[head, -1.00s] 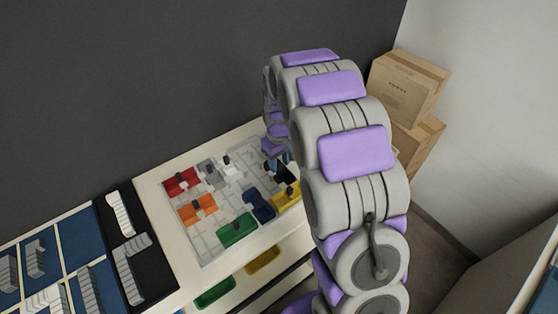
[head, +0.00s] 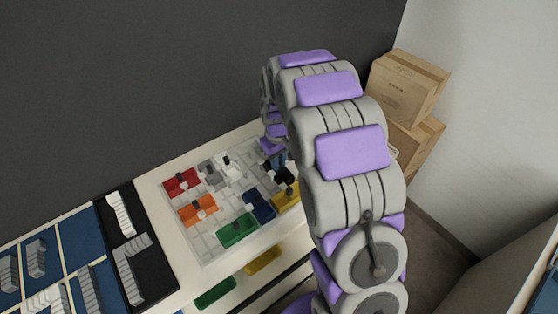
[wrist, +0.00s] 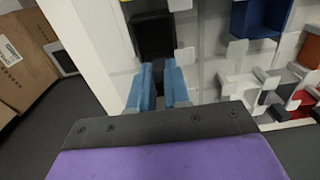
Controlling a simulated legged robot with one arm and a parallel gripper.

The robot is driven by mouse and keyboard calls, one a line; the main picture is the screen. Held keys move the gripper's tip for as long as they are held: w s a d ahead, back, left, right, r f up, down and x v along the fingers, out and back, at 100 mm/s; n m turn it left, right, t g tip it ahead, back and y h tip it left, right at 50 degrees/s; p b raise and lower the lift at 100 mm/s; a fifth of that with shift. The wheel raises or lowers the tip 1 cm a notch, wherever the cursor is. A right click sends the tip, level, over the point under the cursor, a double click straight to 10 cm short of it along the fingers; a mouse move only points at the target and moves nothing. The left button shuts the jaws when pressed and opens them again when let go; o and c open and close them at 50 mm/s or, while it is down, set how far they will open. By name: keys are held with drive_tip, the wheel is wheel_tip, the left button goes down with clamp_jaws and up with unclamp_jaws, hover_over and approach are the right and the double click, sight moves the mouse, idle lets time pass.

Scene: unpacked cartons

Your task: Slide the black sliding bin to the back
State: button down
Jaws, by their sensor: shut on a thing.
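The black sliding bin (wrist: 152,35) lies just past my fingertips at the top of the wrist view, on a white gridded board. My gripper (wrist: 160,85) has two blue fingers closed near the bin's near end. The exact contact is hard to see. In the head view my gripper (head: 275,160) is small and partly hidden by my arm, at the board's right side. The black bin (head: 284,178) shows there only in part, beside the yellow bin.
The board (head: 205,247) also holds red (head: 182,182), orange (head: 198,209), green (head: 237,232), blue (head: 259,206) and yellow (head: 288,196) bins. A dark wall (head: 150,80) stands behind the table. Cartons (head: 402,85) are stacked at the right.

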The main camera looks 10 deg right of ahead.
drive_tip(key=w+a+p, duration=0.1)
drive_tip(key=w, duration=0.2)
drive_tip(key=w+a+p, duration=0.2)
drive_tip(key=w, duration=0.2)
drive_tip(key=w+a+p, duration=0.1)
drive_tip(key=w, duration=0.3)
drive_tip(key=shift+a+r, duration=0.1)
drive_tip(key=shift+a, duration=0.15)
drive_tip(key=c, duration=1.2)
unclamp_jaws()
drive_tip(key=shift+w+a, duration=0.1)
drive_tip(key=shift+w, duration=0.05)
drive_tip(key=shift+o, duration=0.6)
drive_tip(key=shift+p, duration=0.3)
wheel_tip(320, 180, up, 17)
drive_tip(key=p, duration=0.2)
drive_tip(key=shift+r, duration=0.1)
